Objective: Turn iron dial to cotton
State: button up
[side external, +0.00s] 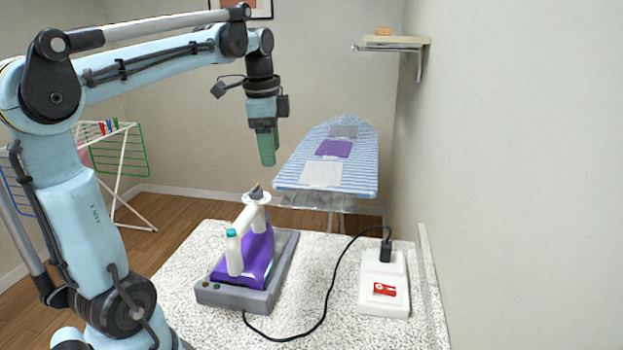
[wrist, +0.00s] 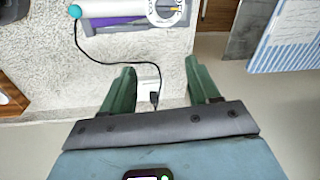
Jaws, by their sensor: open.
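The purple and white iron (side external: 243,258) sits on a grey base (side external: 222,296) on the speckled counter. A white round dial (side external: 257,198) with a grey knob stands at its far end, at the handle's top. In the wrist view the iron's white handle (wrist: 112,9) and part of the dial ring (wrist: 168,20) with dark lettering show at the top edge; its setting is too small to read. My gripper (side external: 267,160) points down, open and empty, above the iron and apart from it. Its green fingers (wrist: 160,78) are spread in the wrist view.
A black cord runs from the iron's base to a plug (side external: 386,251) in a white power box (side external: 372,304) with a red switch (side external: 384,289). A striped ironing board (side external: 286,178) with folded cloths stands behind. A wall shelf (side external: 400,41) is at upper right. The counter (side external: 320,270) has clear areas.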

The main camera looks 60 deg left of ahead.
jog(key=m+g, duration=0.1)
jog(key=m, duration=0.1)
send_near(256, 187)
jog(key=shift+h, duration=0.4)
jog(key=f, duration=0.9)
jog(key=shift+w+a, duration=0.15)
jog(key=shift+a, duration=0.25)
jog(key=c, duration=1.1)
jog(key=shift+o, duration=0.2)
